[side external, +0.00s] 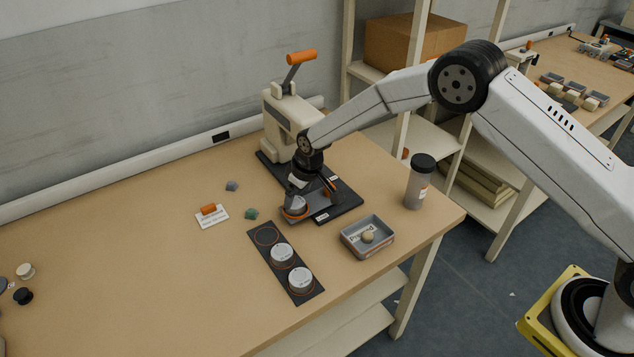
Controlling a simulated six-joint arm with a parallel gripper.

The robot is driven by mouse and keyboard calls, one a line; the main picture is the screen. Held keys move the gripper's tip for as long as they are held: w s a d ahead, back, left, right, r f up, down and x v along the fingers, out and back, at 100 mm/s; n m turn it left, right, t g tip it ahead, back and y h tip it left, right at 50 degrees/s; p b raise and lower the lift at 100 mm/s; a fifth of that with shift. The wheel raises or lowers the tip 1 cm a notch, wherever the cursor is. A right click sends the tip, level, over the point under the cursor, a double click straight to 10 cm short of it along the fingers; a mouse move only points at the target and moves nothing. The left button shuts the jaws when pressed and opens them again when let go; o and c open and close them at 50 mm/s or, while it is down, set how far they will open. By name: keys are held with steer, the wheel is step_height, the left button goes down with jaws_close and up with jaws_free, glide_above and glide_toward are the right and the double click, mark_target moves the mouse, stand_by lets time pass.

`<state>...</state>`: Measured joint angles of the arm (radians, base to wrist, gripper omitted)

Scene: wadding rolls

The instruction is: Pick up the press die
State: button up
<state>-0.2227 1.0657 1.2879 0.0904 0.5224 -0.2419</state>
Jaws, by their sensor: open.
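My gripper (312,200) is open, pointing down at the front of the bench press (284,112), over its dark base plate (346,207). A pale round piece with an orange edge (296,203), likely a press die, shows at the left finger. I cannot tell whether the finger touches it. A dark strip (259,257) in front has three orange-ringed places. The far ring is empty. Two pale grey discs with small labels, one in the middle (282,252) and one nearest (301,279), sit in the others. The gripper hides part of the base plate.
A grey tray (351,246) holding a small beige ball and a dark-lidded jar (419,184) stand at the right. A card with an orange piece (211,215) and two small dark blocks lie left of the press. The left table middle is clear.

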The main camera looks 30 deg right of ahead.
mark_target(295, 202)
steer(key=shift+x, duration=1.7)
jaws_close()
